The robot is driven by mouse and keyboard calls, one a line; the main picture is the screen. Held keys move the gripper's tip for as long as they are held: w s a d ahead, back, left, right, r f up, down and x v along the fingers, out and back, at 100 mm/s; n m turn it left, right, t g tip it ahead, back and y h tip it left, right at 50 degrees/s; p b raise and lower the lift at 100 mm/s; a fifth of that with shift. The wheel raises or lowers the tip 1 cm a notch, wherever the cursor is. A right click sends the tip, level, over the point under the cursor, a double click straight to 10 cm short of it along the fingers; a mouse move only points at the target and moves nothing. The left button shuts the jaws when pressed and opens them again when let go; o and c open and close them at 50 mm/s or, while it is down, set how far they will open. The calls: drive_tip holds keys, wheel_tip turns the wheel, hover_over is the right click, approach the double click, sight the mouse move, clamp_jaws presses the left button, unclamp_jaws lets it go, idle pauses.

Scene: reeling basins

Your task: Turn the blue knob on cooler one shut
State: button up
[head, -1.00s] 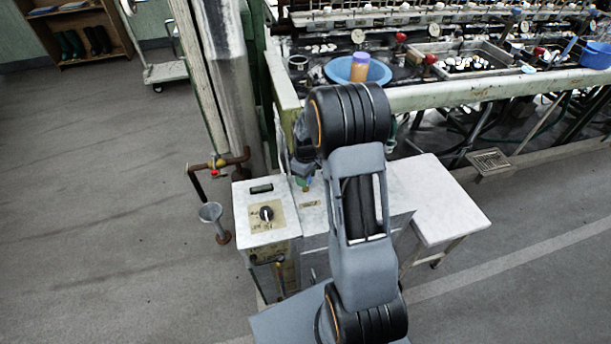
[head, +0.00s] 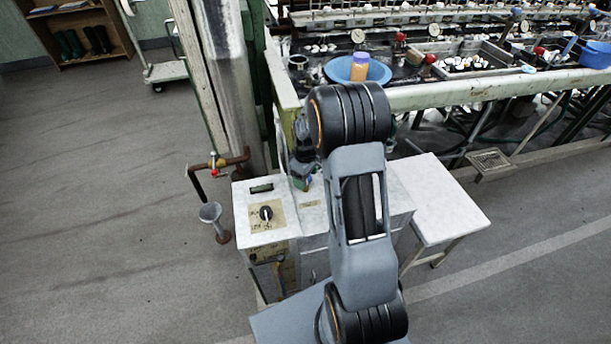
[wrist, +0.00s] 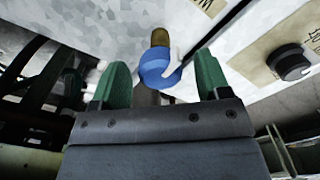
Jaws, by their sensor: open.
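The blue knob (wrist: 155,68) sits on a brass stem (wrist: 160,37) against a pale mottled metal face in the wrist view. My gripper (wrist: 160,62) is open, with one green finger on each side of the knob. Gaps show between the knob and both fingers, and nothing is clamped. In the head view my gripper (head: 303,184) is low over the white-topped cabinet, right beside its raised control box (head: 245,222). My arm hides much of the cabinet there. I cannot read any number marking it as cooler one.
A black dial (head: 266,213) is on the control box and also shows in the wrist view (wrist: 290,62). A pipe with a red-handled valve (head: 214,168) and a funnel (head: 210,212) stand to the left. The reeling bench with a blue basin (head: 345,72) is behind.

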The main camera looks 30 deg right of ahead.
wheel_tip(320, 180, up, 14)
drive_tip(key=p, duration=0.2)
idle(0.4)
drive_tip(key=shift+f, duration=0.1)
drive_tip(key=s+a+r+m+t+p, duration=0.1)
drive_tip(key=s+a+r+m+p, duration=0.2)
drive_tip(key=s+r, duration=0.6)
drive_tip(key=s+a+r+m+t+p, duration=0.2)
drive_tip(key=s+a+r+m+p, duration=0.1)
drive_tip(key=s+a+r+p, duration=0.4)
wheel_tip(320, 180, up, 2)
drive_tip(key=s+p, duration=0.2)
drive_tip(key=s, duration=0.1)
drive_tip(key=shift+a+r+m+t, duration=0.2)
drive_tip(key=shift+m+t, duration=0.1)
drive_tip(key=shift+w, duration=0.1)
drive_tip(key=shift+c, duration=0.4)
